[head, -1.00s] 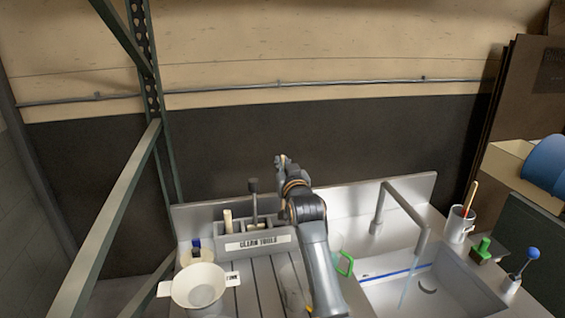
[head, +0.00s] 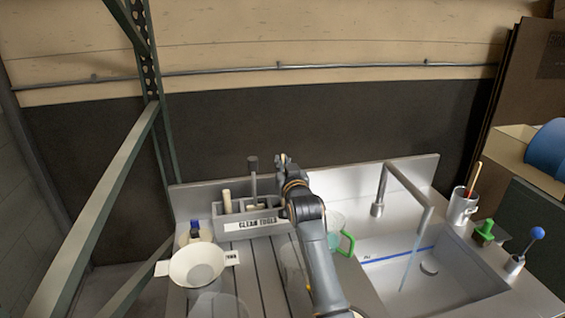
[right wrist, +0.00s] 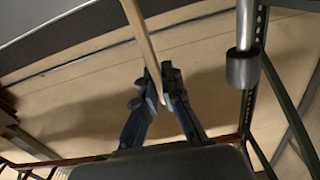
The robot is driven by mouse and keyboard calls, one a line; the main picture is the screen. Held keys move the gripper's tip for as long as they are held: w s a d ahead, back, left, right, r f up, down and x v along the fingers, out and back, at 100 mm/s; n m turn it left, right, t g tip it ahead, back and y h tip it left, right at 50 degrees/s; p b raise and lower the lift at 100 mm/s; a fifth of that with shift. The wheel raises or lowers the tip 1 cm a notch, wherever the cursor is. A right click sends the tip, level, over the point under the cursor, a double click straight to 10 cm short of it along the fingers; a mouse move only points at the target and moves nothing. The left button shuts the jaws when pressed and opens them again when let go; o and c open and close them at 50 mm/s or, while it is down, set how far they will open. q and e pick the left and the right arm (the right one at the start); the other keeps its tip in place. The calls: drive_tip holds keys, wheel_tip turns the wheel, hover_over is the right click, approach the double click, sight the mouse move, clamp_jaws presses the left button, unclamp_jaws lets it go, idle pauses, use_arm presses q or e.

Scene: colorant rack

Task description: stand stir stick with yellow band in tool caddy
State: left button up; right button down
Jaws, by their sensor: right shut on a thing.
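My right gripper (head: 283,160) is above the back right part of the grey tool caddy (head: 258,224), which is labelled CLEAN TOOLS. In the right wrist view its fingers (right wrist: 155,88) are shut on a thin pale wooden stick (right wrist: 144,40). The stick runs up out of the picture; no yellow band shows on its visible part. A dark-headed rod (head: 253,165) stands upright in the caddy and also shows in the right wrist view (right wrist: 242,68). My left gripper is out of view.
A pale wooden handle (head: 227,200) stands in the caddy's left part. A white funnel (head: 197,265) is at front left. A clear jug with a green handle (head: 348,243) is right of my arm. The faucet (head: 407,200) and sink (head: 425,285) lie farther right.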

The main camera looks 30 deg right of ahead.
drive_tip(key=c, duration=1.4)
unclamp_jaws()
drive_tip(key=shift+s, duration=0.1)
drive_tip(key=v, duration=1.2)
drive_tip(key=shift+a, duration=0.1)
